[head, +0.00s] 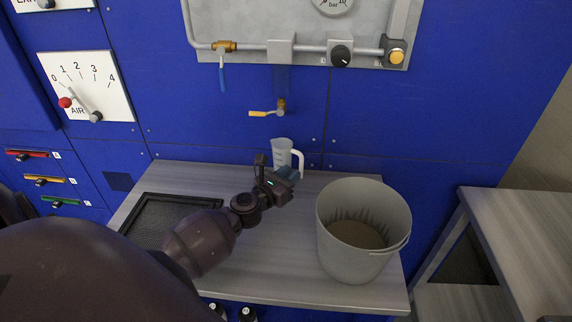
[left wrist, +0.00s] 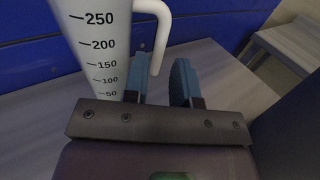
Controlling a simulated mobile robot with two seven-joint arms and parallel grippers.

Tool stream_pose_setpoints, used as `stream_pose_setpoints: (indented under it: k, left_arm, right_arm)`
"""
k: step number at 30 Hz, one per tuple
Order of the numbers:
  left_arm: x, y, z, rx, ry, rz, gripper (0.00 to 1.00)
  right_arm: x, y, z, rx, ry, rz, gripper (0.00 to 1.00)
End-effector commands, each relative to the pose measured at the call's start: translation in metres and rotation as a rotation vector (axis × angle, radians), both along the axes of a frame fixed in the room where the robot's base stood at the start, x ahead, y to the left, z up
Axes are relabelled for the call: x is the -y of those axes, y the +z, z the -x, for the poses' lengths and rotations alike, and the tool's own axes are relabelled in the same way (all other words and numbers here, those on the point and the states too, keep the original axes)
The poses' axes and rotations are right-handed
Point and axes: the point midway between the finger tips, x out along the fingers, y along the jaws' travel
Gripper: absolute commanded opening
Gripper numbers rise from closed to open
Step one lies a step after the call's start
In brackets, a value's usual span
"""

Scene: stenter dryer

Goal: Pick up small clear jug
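The small clear jug (head: 283,152), whitish with a white handle on its right, stands upright at the back of the grey bench, near the blue wall. My left gripper (head: 276,178) is just in front of it, partly covering its lower part. In the left wrist view the jug (left wrist: 100,45) shows black marks from 50 to 250, left of my fingers. There my left gripper (left wrist: 161,80) is open, its two blue fingers apart, with the lower handle end near the gap. I cannot tell whether the handle is between the fingers. My right gripper is not in view.
A grey bucket (head: 334,225) with brownish contents stands on the bench (head: 285,270), right of my left gripper. A black-rimmed mesh tray (head: 135,213) lies at left. Another table (head: 520,215) is at right.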

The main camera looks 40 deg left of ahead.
Motion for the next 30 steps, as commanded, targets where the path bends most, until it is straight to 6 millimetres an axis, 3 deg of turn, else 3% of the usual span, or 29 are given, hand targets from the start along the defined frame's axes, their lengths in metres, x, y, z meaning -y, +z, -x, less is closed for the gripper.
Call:
stream_pose_setpoints:
  k: [15, 24, 30]
  left_arm:
    - [0.002, -0.001, -0.052, -0.001, -0.001, -0.002, 0.26]
    - [0.002, 0.000, -0.055, 0.000, -0.001, -0.001, 0.26]
    - [0.002, 0.000, -0.055, 0.000, -0.001, -0.001, 0.00]
  right_arm:
    - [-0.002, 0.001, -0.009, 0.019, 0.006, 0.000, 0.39]
    - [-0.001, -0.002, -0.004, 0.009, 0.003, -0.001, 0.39]
    - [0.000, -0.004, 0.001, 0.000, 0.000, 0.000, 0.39]
